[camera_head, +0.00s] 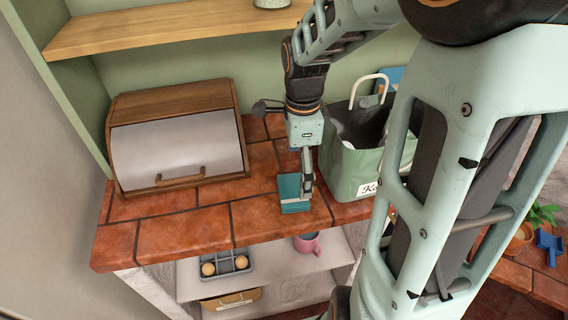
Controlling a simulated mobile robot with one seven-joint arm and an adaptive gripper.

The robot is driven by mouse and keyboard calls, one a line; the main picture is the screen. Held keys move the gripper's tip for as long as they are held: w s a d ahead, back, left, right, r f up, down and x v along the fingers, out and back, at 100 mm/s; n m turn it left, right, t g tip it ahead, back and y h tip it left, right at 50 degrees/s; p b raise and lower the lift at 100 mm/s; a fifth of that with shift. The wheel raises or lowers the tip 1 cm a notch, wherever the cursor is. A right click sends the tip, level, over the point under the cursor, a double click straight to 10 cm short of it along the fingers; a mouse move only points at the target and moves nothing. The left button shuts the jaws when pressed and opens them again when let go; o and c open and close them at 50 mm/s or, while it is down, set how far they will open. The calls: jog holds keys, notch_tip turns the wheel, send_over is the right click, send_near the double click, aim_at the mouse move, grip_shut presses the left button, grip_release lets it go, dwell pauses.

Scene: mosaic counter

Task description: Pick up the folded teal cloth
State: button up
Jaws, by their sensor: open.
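The folded teal cloth (292,194) lies on the red tiled counter (205,226), near its front edge, between the bread box and the green bag. My gripper (307,188) points down at the cloth's right side. It is open. Its fingers overlap the cloth's right edge in the picture, and I cannot tell whether they touch it. The finger part hides a little of the cloth's right side.
A wooden bread box (180,140) stands at the left, and a green bag (352,172) with a white handle stands close to the right of my gripper. A wooden shelf (150,32) runs above. A pink mug (306,243) and a grey tray (222,265) sit on the shelf below.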

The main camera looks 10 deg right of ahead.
aim_at(293, 189)
jog(key=f, duration=0.2)
jog(key=a+f, duration=0.1)
jog(key=f, duration=0.1)
jog(key=shift+a+f, duration=0.15)
jog(key=shift+f, duration=0.8)
jog(key=c, duration=1.1)
